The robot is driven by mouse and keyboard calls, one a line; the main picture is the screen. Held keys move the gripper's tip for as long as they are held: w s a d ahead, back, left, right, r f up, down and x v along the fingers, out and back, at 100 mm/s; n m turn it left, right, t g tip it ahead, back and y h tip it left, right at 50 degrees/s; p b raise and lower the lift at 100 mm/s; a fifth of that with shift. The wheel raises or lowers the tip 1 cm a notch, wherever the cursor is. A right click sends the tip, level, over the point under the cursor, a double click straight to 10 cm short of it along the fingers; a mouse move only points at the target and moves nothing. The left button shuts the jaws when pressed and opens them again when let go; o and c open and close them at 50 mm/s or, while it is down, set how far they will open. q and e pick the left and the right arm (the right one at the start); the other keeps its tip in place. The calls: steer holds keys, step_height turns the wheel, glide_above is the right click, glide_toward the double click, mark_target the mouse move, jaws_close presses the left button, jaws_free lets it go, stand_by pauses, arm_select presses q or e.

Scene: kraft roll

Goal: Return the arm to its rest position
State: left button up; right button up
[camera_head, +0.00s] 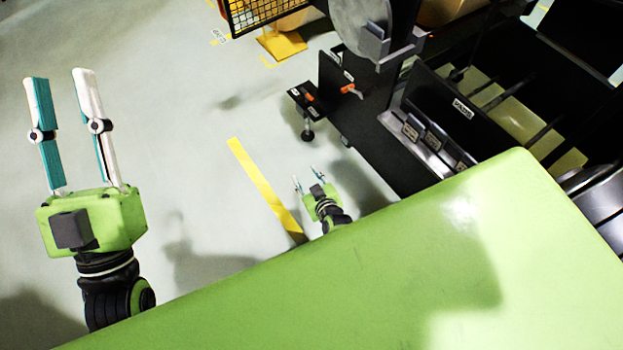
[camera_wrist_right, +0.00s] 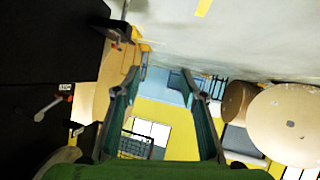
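My left gripper (camera_head: 60,75) is at the left of the head view, with teal-lined fingers spread apart and nothing between them. The grey floor lies beneath it. My right gripper (camera_head: 305,173) is small and further off in the head view, near the black machine. The right wrist view shows its two fingers (camera_wrist_right: 161,71) apart with an empty gap. Neither gripper touches anything that I can see. Much of the right arm is hidden behind my own green body.
The black machine (camera_head: 357,117) with orange-red levers stands right of my right gripper. The same machine fills the left of the wrist view. Tan rolls (camera_wrist_right: 291,124) show at its right. A yellow floor stripe (camera_head: 262,185) crosses the open floor between the grippers.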

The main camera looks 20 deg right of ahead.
steer(key=shift+s+f, duration=0.4)
steer(key=shift+s, duration=0.4)
